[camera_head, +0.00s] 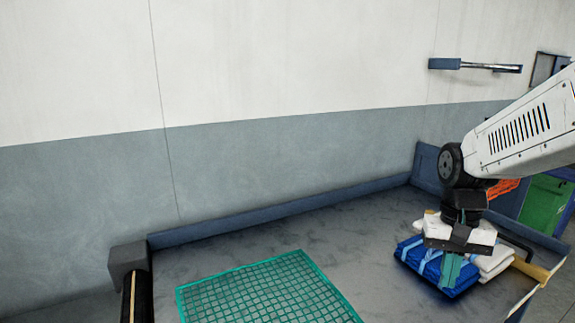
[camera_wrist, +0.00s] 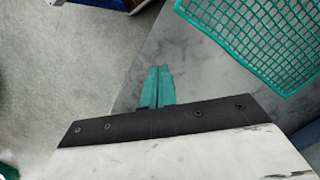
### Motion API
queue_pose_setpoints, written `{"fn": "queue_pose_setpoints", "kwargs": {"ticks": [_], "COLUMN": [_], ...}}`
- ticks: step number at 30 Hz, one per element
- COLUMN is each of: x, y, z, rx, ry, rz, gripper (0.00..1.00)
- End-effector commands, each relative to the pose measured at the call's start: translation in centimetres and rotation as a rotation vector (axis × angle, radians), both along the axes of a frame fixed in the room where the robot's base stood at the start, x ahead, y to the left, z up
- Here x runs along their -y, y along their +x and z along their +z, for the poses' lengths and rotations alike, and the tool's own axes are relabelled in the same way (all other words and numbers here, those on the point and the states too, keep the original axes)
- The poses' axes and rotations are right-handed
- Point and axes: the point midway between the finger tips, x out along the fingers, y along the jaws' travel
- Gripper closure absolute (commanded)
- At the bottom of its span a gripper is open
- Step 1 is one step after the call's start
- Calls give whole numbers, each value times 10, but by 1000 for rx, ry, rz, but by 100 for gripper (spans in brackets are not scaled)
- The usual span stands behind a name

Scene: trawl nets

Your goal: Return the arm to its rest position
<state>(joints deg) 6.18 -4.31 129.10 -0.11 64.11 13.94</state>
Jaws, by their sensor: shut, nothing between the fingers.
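My gripper (camera_head: 449,283) hangs at the end of my white arm on the right of the head view, fingers pointing down. Its two teal fingers are shut against each other with nothing between them, as the wrist view (camera_wrist: 160,70) also shows. In the head view the fingers overlap a blue folded bundle (camera_head: 415,262) with light blue straps. In the wrist view no bundle lies directly at the fingertips; the bare grey table (camera_wrist: 205,80) and its edge show there. How high the gripper is above the table is hard to tell.
A teal mesh net (camera_head: 265,292) lies flat on the dark table (camera_head: 330,235), which has a raised blue rim (camera_head: 270,218). White folded bundles (camera_head: 495,262) lie beside the blue one. A green bin (camera_head: 545,205) stands beyond the right end. Bare table separates net and bundles.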

Motion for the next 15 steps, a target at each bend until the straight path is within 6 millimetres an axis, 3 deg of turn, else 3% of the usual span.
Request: {"fn": "queue_pose_setpoints", "kwargs": {"ticks": [3,9,15], "x": [-10,-24,-32], "y": [-43,-107,-152], "z": [20,38,47], "rx": [26,79,165], "ry": [10,17,6], "rz": [109,257,326], "gripper": [100,100,100]}}
